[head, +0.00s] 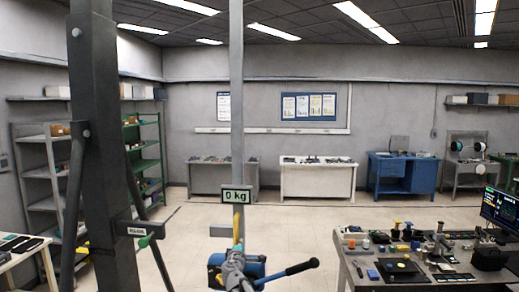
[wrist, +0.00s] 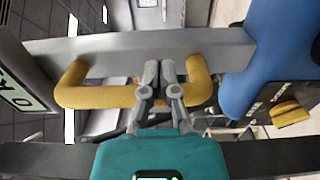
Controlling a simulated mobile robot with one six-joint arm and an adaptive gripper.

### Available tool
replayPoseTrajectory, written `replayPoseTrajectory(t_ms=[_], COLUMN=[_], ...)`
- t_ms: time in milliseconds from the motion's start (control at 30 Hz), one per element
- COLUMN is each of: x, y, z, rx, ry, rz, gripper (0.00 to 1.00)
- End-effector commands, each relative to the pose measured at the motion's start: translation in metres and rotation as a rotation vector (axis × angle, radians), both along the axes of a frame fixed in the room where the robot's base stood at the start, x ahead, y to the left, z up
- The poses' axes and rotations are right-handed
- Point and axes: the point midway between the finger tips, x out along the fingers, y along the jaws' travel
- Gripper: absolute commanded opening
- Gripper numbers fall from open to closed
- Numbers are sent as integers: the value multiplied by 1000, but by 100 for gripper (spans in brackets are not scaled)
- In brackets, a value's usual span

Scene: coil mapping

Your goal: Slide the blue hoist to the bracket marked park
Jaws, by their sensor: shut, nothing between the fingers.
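The blue hoist (head: 215,270) is at the bottom centre of the head view, beneath a "0 kg" display (head: 237,197) on a grey vertical post. Its blue body (wrist: 270,60) fills the right of the wrist view. A yellow U-shaped handle (wrist: 100,97) is fixed to a grey bar. My gripper (wrist: 160,72) is shut and empty, its fingers lying across the front of the handle. Whether they touch it I cannot tell. In the head view my gripper (head: 237,252) partly covers the hoist. A dark bracket (head: 137,229) on the left column carries a small label, unreadable here.
A thick dark column (head: 97,140) with a slanted brace stands at left. A blue lever with a dark grip (head: 302,267) sticks out to the right of the hoist. A cluttered workbench (head: 400,270) is at lower right. Open floor lies behind, with shelves and benches along the walls.

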Motion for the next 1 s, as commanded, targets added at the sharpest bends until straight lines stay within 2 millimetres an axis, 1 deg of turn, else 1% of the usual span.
replayPoseTrajectory(t_ms=[33,500,633,1000], x=[1,2,1,1], y=[5,33,36,36], z=[0,0,0,0], rx=[0,0,0,0], ry=[0,0,0,0], rz=[3,2,1,0], gripper=[0,0,0,0])
